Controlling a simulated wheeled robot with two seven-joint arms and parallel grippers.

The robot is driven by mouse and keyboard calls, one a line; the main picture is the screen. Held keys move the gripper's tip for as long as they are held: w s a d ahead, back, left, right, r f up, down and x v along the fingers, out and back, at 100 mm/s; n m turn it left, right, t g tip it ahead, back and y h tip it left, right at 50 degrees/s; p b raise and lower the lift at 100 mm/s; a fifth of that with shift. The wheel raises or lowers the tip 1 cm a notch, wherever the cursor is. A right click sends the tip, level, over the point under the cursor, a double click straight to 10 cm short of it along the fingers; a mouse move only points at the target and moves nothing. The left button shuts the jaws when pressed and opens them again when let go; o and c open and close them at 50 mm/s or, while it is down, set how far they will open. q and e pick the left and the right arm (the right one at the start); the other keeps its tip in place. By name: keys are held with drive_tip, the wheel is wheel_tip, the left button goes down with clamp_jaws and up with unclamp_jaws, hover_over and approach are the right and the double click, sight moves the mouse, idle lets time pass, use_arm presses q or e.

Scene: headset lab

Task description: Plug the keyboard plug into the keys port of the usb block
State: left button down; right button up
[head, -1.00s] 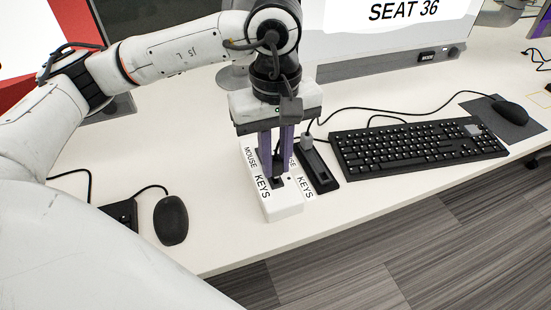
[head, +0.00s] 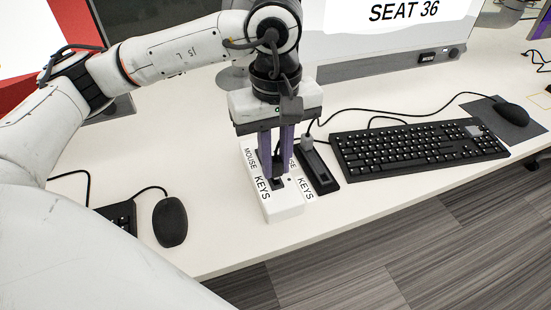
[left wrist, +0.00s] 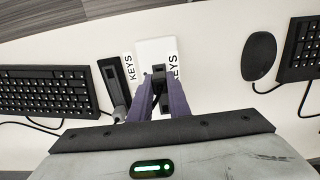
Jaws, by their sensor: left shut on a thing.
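The usb block (head: 286,213) is white and lies on the desk, labelled MOUSE and KEYS. It also shows in the left wrist view (left wrist: 152,48), with a dark socket opening. My left gripper (head: 279,172) points down over the block's KEYS end. Its purple fingers (left wrist: 159,82) are shut on a small dark plug, which I take for the keyboard plug (left wrist: 159,70). The fingers hide most of the plug, and I cannot tell whether its tip is inside the port or just above it. My right gripper is not in view.
A black holder (head: 325,179) with a grey plug (head: 307,141) lies right beside the block. A keyboard (head: 420,145) and a mouse (head: 511,114) on a mat are further right. Another mouse (head: 170,221) lies left. The desk's front edge is close to the block.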

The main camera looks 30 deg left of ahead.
use_arm(q)
drive_tip(key=shift+b, duration=0.3)
drive_tip(key=shift+f+b, duration=0.5)
idle(0.4)
drive_tip(key=shift+f+b, duration=0.5)
drive_tip(key=shift+f, duration=0.05)
drive_tip(key=c, duration=1.6)
unclamp_jaws()
